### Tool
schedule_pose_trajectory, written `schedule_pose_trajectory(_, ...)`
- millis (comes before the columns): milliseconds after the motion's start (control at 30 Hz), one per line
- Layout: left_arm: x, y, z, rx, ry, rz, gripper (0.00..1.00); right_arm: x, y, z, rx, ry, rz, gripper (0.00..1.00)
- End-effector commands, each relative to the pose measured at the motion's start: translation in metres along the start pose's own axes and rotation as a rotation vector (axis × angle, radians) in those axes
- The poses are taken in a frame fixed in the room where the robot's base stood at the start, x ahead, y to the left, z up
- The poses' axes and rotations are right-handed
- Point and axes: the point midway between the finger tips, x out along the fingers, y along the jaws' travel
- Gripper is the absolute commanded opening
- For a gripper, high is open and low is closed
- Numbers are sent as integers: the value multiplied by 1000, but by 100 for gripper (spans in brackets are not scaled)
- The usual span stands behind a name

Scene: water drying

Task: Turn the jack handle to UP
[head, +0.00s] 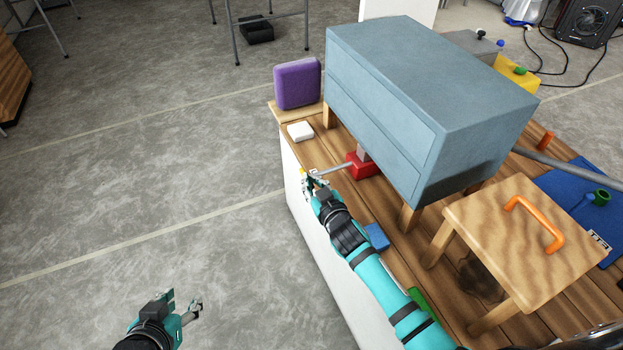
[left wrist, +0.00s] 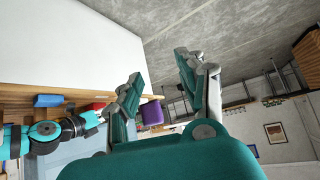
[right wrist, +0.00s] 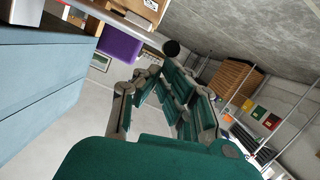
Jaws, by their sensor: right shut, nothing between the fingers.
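The red jack (head: 362,166) sits on the wooden top under the front of the blue-grey cabinet (head: 430,100). Its thin grey handle (head: 336,168) points left, toward the table's edge. My right gripper (head: 309,183) is shut with nothing held, close to the handle's outer end. I cannot tell whether they touch. In the right wrist view a dark round knob (right wrist: 171,47) shows just beyond the fingertips. My left gripper (head: 183,305) is open and empty, low over the floor, away from the table. The left wrist view shows a red part of the jack (left wrist: 92,107). No UP mark is readable.
A white block (head: 300,131) and a purple box (head: 297,84) are at the table's far left corner. A blue block (head: 376,237) lies beside my right forearm. A wooden stool with an orange handle (head: 535,224) stands at the right. Floor left of the table is clear.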

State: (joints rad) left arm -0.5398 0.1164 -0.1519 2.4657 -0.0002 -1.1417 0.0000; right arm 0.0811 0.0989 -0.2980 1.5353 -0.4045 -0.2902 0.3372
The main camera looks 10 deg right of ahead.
Motion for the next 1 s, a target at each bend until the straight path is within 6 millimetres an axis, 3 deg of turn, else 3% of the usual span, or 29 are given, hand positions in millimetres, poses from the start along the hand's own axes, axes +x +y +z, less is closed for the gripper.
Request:
schedule_pose_trajectory(200,-5,-2,18,-2,-94,-5,40,-2,-1,10,1,-11,1,0)
schedule_pose_trajectory(667,-8,-3,24,-3,-125,-7,40,-3,0,8,0,-10,2,0)
schedule_pose_trajectory(1000,-42,-10,76,-12,-420,-22,40,-4,6,-12,0,-5,1,0)
